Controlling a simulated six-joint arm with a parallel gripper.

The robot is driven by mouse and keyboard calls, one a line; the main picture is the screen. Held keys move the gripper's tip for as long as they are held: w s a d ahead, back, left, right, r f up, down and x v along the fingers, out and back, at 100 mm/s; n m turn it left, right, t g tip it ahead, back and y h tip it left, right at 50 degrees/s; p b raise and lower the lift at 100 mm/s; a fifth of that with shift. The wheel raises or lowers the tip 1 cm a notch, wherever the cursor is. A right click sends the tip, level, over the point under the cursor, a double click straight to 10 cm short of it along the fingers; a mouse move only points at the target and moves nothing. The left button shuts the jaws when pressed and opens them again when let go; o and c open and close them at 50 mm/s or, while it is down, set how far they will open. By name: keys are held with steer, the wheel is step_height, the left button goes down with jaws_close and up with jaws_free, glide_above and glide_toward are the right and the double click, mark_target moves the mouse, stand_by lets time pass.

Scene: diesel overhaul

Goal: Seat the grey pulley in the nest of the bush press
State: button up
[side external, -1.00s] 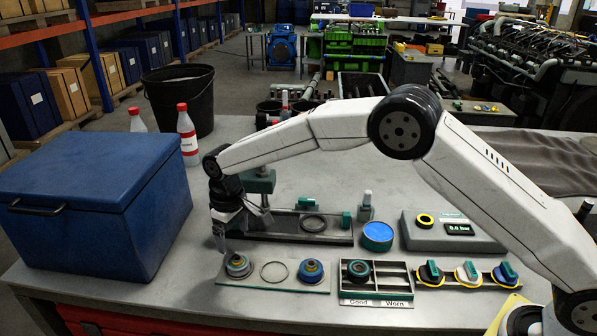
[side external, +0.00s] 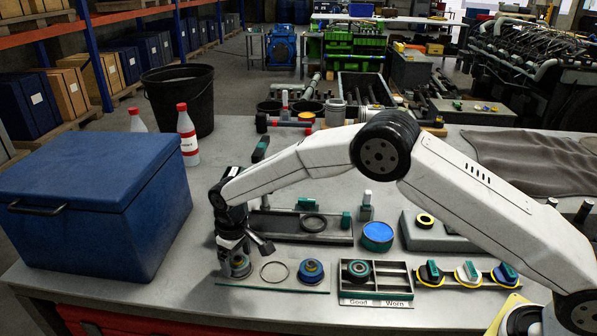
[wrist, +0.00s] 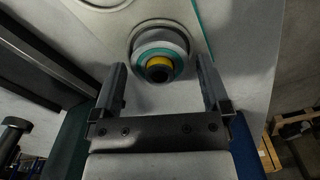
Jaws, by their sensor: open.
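The grey pulley (wrist: 150,42), with a yellow ring at its dark centre, sits in the left place of a flat plate (side external: 290,289). It is partly hidden behind my gripper in the side view (side external: 240,268). My gripper (wrist: 161,75) is open over it. In the wrist view the pulley shows between and just beyond the fingertips, with no visible grip on it.
A blue pulley (side external: 311,270) is on the same plate, right of an empty ring. A Good/Worn tray (side external: 376,296) holds a dark pulley. A blue chest (side external: 95,205) stands close left of my gripper. A blue-topped tin (side external: 378,233) is right of the press.

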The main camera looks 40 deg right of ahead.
steer(key=c, duration=1)
steer(key=shift+r, duration=0.1)
steer(key=shift+c, duration=0.2)
steer(key=shift+r, duration=0.1)
steer(key=shift+r, duration=2.1)
